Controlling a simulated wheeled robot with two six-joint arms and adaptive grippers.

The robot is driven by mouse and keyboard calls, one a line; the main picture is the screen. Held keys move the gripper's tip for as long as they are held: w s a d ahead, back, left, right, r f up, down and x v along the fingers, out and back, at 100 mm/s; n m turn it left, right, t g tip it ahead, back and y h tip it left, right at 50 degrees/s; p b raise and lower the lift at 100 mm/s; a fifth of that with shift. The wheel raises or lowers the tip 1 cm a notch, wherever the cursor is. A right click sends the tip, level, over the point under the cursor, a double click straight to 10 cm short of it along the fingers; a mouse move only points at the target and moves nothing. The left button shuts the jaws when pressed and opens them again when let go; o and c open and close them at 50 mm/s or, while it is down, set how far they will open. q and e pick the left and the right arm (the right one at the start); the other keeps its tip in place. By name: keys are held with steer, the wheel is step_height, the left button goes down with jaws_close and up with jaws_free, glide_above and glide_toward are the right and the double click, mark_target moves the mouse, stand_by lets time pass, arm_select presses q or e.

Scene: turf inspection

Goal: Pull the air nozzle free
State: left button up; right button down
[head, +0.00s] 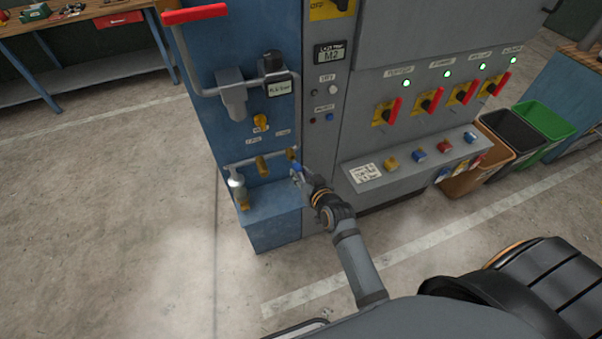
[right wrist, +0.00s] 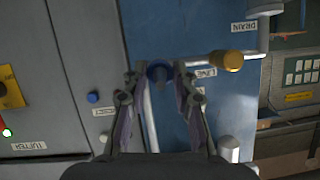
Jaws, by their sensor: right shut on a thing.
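The air nozzle, seen as a blue round part (right wrist: 158,70), sits between the fingers of my right gripper (right wrist: 159,78) in the right wrist view. In the head view, a small blue part (head: 297,168) shows at my right gripper (head: 299,174), just below a brass fitting (head: 291,154) on the blue panel. My right gripper is shut on the nozzle, close to the panel. I cannot tell whether the nozzle still touches its fitting. My left gripper is not in view.
Another brass fitting (head: 262,166) is close on the left, and also shows in the right wrist view (right wrist: 226,61). A pale cylinder (head: 238,184) stands at the panel's lower left. A grey console (head: 415,160) with buttons juts out to the right. The floor at left is clear.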

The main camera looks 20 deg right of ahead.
steer(key=shift+s+r+p, duration=0.1)
steer(key=shift+s+p, duration=0.5)
steer(key=shift+s, duration=0.55)
steer(key=s, duration=0.2)
steer(key=shift+s+d, duration=0.1)
steer(key=shift+s, duration=0.25)
